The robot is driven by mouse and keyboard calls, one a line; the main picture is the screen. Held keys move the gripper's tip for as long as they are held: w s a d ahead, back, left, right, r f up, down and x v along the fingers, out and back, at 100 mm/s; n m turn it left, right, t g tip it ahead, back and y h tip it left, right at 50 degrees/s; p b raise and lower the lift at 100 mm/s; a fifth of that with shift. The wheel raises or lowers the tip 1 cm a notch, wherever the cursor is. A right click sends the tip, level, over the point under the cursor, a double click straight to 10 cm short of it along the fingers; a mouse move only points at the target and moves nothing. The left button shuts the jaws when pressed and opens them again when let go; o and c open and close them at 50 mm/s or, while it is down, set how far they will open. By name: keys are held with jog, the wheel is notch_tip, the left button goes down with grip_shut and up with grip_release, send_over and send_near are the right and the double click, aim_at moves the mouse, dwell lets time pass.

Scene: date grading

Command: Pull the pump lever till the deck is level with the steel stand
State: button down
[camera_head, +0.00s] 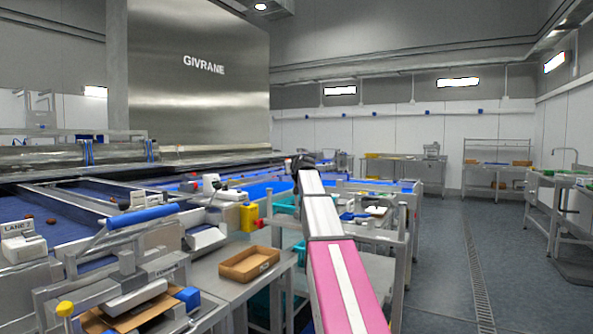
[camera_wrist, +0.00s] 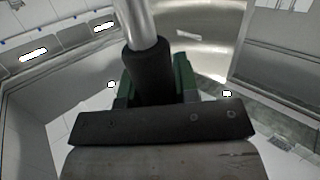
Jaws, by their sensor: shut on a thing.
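In the wrist view, a pump lever (camera_wrist: 139,22) shows as a bright steel bar with a black grip (camera_wrist: 151,75). My gripper (camera_wrist: 153,80) is shut around that black grip, with a green finger on each side. The lower end of the grip is hidden behind the dark plate of my gripper. In the head view, my arm reaches away from me, and neither its gripper nor the lever can be made out. I cannot pick out the deck or the steel stand with certainty, so their heights cannot be compared.
A brown open box (camera_head: 249,264) sits on a steel bench left of my arm. A blue sorting belt (camera_head: 60,222) and its fittings fill the left. Steel tables (camera_head: 404,168) stand at the back. The grey floor (camera_head: 450,270) on the right is clear, with a drain grate (camera_head: 478,275).

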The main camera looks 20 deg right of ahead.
jog(key=shift+w+a, duration=0.15)
jog(key=shift+a, duration=0.05)
jog(key=shift+w+a+f+n+g+h, duration=0.15)
jog(key=shift+w+a+f+n+g, duration=0.2)
jog(key=shift+w+a, duration=0.3)
jog(key=shift+w+a+f+n+g+h, duration=0.2)
jog(key=shift+w+a+n+g, duration=0.2)
jog(key=shift+w+a, duration=0.25)
jog(key=shift+w+a+f+n+g+h, duration=0.15)
jog(key=shift+w+a+f+n+g, duration=0.15)
jog(key=shift+w+a+f+g, duration=0.25)
jog(key=shift+w+a+f+n+g+h, duration=0.1)
jog(key=shift+w+a+f+n+g, duration=0.15)
jog(key=shift+w+a, duration=0.4)
